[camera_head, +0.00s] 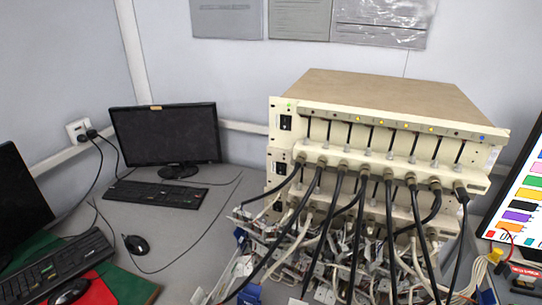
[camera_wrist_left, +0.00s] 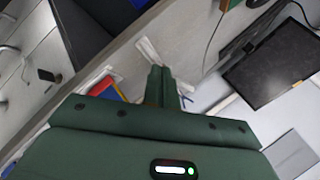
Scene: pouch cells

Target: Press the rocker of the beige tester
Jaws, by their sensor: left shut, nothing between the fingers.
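The beige tester (camera_head: 390,95) stands on the desk right of the middle in the head view, a stack of boxes with a wood-brown top. A black rocker (camera_head: 286,123) sits at the left end of its upper front panel. A similar black rocker (camera_head: 280,168) sits on the box below. I cannot tell either rocker's position. My left gripper (camera_wrist_left: 159,72) shows only in the left wrist view, dark green, with its fingers together and nothing between them. The tester is not seen in that view. My right gripper is in neither view.
Thick black cables and tangled clips (camera_head: 330,260) crowd the tester's front. A monitor (camera_head: 165,135), a keyboard (camera_head: 155,194) and a mouse (camera_head: 136,244) lie to the left. A bright screen (camera_head: 520,190) stands at the right. Grey desk between keyboard and tester is mostly clear.

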